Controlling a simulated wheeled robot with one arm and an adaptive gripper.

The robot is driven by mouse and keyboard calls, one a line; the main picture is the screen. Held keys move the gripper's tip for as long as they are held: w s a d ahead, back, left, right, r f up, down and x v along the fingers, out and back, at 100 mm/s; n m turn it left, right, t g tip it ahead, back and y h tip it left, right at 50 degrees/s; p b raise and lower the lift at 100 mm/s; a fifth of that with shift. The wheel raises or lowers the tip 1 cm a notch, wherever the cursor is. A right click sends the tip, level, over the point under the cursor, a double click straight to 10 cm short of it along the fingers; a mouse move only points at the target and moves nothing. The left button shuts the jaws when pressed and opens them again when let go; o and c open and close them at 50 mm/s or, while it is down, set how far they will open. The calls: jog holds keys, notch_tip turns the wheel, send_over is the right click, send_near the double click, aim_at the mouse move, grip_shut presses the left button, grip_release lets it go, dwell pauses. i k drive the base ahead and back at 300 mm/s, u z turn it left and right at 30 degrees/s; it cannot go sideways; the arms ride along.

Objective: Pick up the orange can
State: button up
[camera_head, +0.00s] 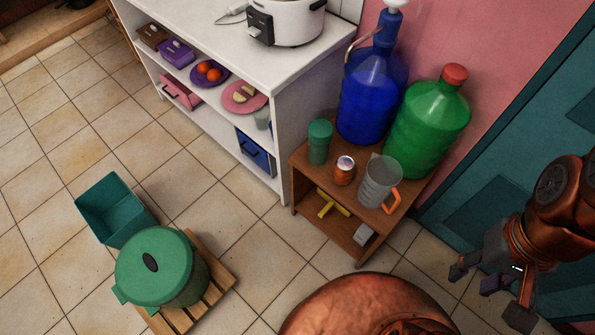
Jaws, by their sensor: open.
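The orange can (344,171) stands upright on the top of a small brown wooden shelf (297,162). A green cup (319,142) stands to its left and a clear measuring jug (375,182) with an orange handle stands close to its right. My gripper (491,291) is at the lower right, open and empty, with its fingers apart. It is well to the right of the can and in front of the teal door, not touching anything.
A blue water bottle (371,95) and a green bottle (428,122) stand behind the can. A white shelf unit (300,84) rises to the left. A green pot (160,266) on a wooden slatted stand and a teal bin (114,210) are on the tiled floor.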

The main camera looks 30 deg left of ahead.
aim_at(344, 167)
jog(key=u, duration=4.15)
jog(key=k, duration=0.9)
jog(key=z, duration=0.1)
